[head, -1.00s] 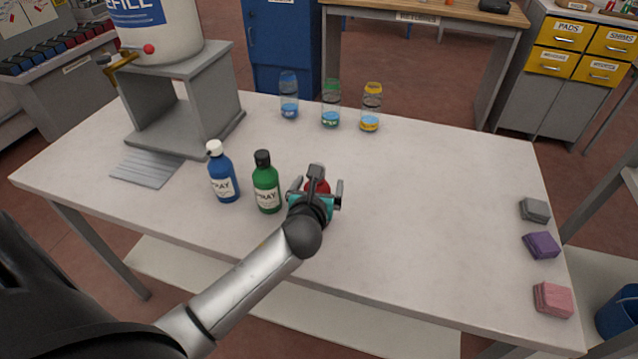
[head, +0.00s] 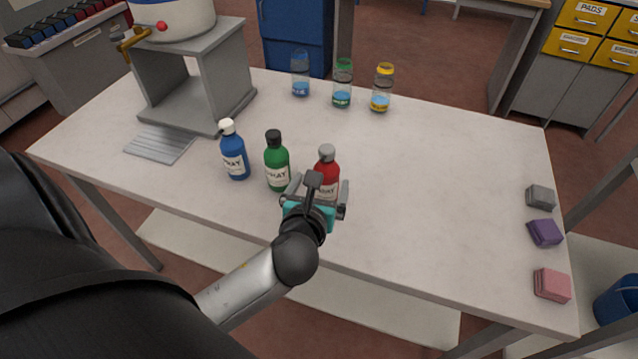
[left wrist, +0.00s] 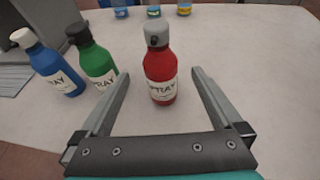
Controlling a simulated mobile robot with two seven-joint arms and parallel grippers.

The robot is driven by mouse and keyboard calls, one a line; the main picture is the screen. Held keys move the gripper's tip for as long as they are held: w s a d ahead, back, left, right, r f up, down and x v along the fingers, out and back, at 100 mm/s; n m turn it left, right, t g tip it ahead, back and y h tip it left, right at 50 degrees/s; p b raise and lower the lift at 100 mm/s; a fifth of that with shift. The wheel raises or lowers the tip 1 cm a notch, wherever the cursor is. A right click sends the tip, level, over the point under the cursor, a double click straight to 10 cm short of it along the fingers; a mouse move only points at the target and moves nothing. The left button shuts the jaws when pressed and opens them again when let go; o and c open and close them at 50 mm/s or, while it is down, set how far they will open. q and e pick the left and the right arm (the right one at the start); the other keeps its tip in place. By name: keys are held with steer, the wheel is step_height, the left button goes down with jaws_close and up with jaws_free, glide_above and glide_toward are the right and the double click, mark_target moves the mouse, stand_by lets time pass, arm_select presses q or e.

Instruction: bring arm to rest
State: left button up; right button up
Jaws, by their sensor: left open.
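My left gripper (head: 318,192) is at the front edge of the white table, open, with its fingers toward the red spray bottle (head: 328,170). In the left wrist view the fingers (left wrist: 158,95) are spread wide. The red bottle (left wrist: 160,72), with a grey cap, stands upright between and a little beyond them, apart from both. The green bottle (head: 277,163) and the blue bottle (head: 234,155) stand upright to the left of it. My right gripper is not in view.
A grey stand (head: 205,85) with a refill tank and brass tap stands at the back left. Three jars (head: 342,85) with blue, green and yellow rims stand at the back. Grey, purple and pink blocks (head: 545,233) lie along the right edge. The table's middle right is clear.

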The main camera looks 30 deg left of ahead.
arm_select(q)
steer(key=shift+v, duration=0.8)
steer(key=s+d+f+n+g+h, duration=0.35)
steer(key=s+n, duration=0.45)
steer(key=n, duration=0.7)
steer(key=s+d+f+n+g+h, duration=0.25)
steer(key=s+d+n+g, duration=0.4)
steer(key=n, duration=0.85)
step_height(320, 180, down, 24)
steer(key=s+a+b, duration=0.2)
steer(key=s+b, duration=0.1)
steer(key=b, duration=0.1)
steer(key=s+a+f+b, duration=0.1)
steer(key=s+f+b, duration=0.1)
steer(key=s+f, duration=0.5)
steer(key=s+a+f+g+y+b, duration=0.1)
steer(key=s+a+f, duration=0.1)
steer(key=s+f, duration=0.6)
step_height(320, 180, down, 5)
steer(key=shift+s+r+m+b, duration=0.1)
steer(key=shift+s+m+b, duration=0.1)
steer(key=shift+m+b, duration=0.2)
